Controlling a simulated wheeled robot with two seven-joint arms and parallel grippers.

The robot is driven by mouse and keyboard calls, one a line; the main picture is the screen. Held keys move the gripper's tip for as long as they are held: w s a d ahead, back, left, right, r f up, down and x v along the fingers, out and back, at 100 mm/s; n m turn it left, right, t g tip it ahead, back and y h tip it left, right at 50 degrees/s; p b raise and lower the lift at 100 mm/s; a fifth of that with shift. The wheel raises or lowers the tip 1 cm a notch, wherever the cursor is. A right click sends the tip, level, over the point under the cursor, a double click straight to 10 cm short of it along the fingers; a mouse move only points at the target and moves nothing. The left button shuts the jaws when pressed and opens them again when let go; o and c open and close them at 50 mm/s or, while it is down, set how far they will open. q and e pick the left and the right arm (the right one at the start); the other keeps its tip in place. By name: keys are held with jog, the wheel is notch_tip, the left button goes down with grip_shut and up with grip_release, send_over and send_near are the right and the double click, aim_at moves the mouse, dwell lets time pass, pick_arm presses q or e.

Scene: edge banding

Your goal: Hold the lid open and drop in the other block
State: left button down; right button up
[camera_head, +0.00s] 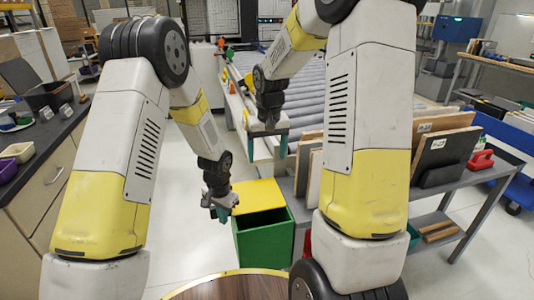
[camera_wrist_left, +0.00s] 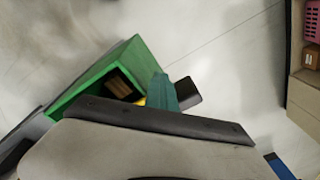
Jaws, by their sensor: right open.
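A green box (camera_head: 265,238) stands on the floor in the middle of the head view. Its yellow lid (camera_head: 258,196) is raised at the back, and the dark opening shows in front of it. My left gripper (camera_head: 222,213) is at the lid's left edge; whether its fingers are closed on the lid is unclear. In the left wrist view, the green box (camera_wrist_left: 137,55) shows brown wooden pieces (camera_wrist_left: 119,84) inside and a sliver of yellow beside the teal finger.
A roller conveyor (camera_head: 308,88) runs behind the box. A grey rack with upright boards (camera_head: 445,150) stands at the right. A dark-topped counter with bins (camera_head: 35,145) is at the left. A round wooden top (camera_head: 230,288) is at the bottom front.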

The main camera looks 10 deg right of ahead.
pick_arm(q)
jog(key=shift+s, duration=6.25)
notch_tip(320, 180, up, 10)
jog(key=shift+d, duration=0.2)
jog(key=s+a+r+n+t+h, duration=0.1)
jog(key=a+r+n, duration=0.1)
jog(key=a+r, duration=0.45)
jog(key=a+r+n+t+h, duration=0.1)
jog(key=a+r+n, duration=0.2)
jog(key=r, duration=0.7)
jog(key=s+a+r+n+t, duration=0.3)
jog(key=s+a+r, duration=0.2)
jog(key=s+r, duration=0.2)
notch_tip(320, 180, up, 2)
jog(key=shift+s+a, duration=0.25)
jog(key=shift+a, duration=0.15)
pick_arm(e)
jog(key=s+r+t, duration=0.1)
jog(key=s+r, duration=0.3)
jog(key=s, duration=0.4)
jog(key=s+a+r+t+y, duration=0.1)
jog(key=s+r+t, duration=0.1)
jog(key=s+r, duration=0.3)
jog(key=s+a+r+t+y, duration=0.1)
jog(key=s+r, duration=0.4)
jog(key=s, duration=0.6)
jog(key=shift+r, duration=0.25)
